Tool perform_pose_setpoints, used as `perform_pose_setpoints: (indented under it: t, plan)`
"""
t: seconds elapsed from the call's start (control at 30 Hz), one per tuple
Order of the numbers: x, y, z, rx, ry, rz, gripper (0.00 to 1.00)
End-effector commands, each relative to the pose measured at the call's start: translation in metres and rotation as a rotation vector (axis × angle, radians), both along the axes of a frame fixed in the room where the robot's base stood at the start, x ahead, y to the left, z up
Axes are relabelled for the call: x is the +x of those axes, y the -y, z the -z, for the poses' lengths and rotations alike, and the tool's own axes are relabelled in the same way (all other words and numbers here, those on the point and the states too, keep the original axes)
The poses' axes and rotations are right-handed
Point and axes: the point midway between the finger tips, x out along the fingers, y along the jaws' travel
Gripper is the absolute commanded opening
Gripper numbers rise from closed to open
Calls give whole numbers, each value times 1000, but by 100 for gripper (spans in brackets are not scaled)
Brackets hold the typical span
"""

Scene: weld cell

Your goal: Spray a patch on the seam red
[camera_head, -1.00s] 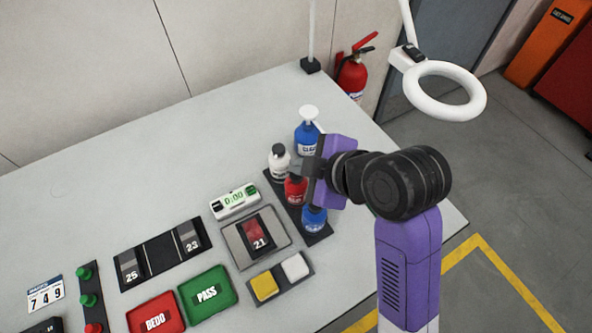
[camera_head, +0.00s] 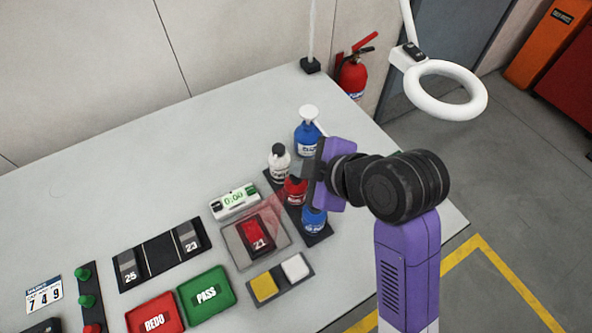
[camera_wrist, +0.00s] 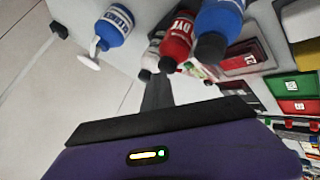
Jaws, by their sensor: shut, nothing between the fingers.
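A red can (camera_head: 294,190) labelled DYE in the wrist view (camera_wrist: 177,42) stands in a dark rack between a white bottle (camera_head: 279,163) and a blue can (camera_head: 314,220). A faint red spray fans from the red can down left onto the piece marked 21 (camera_head: 256,237), which lies on a grey plate (camera_head: 231,250) and looks red. My gripper (camera_head: 308,172) is shut and empty, at the top of the red can; whether it touches is unclear. The dark fingers (camera_wrist: 158,92) also show in the wrist view. The seam itself cannot be made out.
A blue pump bottle (camera_head: 307,140) stands behind the rack. A timer (camera_head: 235,201) reads 0:00. A tray (camera_head: 163,253) holds pieces 25 and 23. Red REDO (camera_head: 154,314) and green PASS (camera_head: 207,295) trays and yellow and white buttons (camera_head: 279,280) lie in front. The table's back left is clear.

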Motion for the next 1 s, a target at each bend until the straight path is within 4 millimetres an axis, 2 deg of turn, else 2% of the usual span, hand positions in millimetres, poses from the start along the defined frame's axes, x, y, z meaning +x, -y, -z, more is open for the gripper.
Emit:
perform_pose_setpoints:
  t: [0.17, 0.5, 0.87, 1.0]
  plan:
    - [0, 0, -1, -2, -2, 1, 0]
    - [0, 0, -18, -1, -2, 1, 0]
    - [0, 0, -18, -1, -1, 0, 0]
    - [0, 0, -25, 0, 0, 0, 0]
